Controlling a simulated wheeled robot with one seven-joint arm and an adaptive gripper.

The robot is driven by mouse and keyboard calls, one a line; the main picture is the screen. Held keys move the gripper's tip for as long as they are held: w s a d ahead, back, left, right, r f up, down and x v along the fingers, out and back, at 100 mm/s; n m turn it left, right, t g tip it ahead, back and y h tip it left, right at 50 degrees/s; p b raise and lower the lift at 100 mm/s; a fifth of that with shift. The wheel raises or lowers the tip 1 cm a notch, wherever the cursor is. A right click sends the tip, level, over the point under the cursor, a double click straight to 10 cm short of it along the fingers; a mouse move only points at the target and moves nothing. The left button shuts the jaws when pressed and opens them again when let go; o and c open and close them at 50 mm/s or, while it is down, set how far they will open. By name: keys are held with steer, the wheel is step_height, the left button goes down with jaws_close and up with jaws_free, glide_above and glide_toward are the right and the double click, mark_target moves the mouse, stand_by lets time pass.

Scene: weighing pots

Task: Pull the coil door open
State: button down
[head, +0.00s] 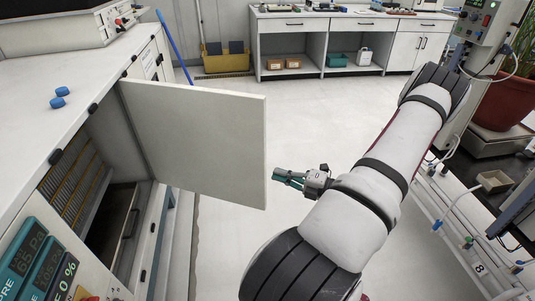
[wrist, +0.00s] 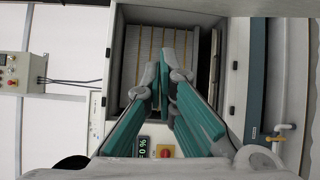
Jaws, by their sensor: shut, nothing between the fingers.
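The coil door (head: 200,145) is a plain pale panel on the white cabinet at the left. It stands swung well out from the cabinet front, leaving the opening uncovered. No handle shows on its visible face. Inside the opening are the coil's yellow-striped slats (head: 75,190), which also show in the wrist view (wrist: 145,55). My gripper (head: 280,176) has teal fingers and is just right of the door's free edge, seemingly apart from it. In the wrist view my gripper (wrist: 162,75) points toward the open compartment, its fingers together and empty.
Blue caps (head: 60,97) lie on the white cabinet top (head: 40,75). Teal displays (head: 35,255) are on its front at lower left. A white bench (head: 340,20) stands at the back, and a dark potted-plant stand (head: 495,145) at the right. The floor (head: 300,115) beyond the door is clear.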

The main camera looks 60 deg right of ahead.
steer(key=s+d+f+m+h, duration=0.1)
steer(key=s+m+h, duration=0.1)
steer(key=b, duration=0.1)
glide_above(265, 161)
steer(key=s+a, duration=0.3)
steer(key=a, duration=0.1)
steer(key=shift+w+d+f, duration=0.25)
steer(key=shift+d, duration=0.1)
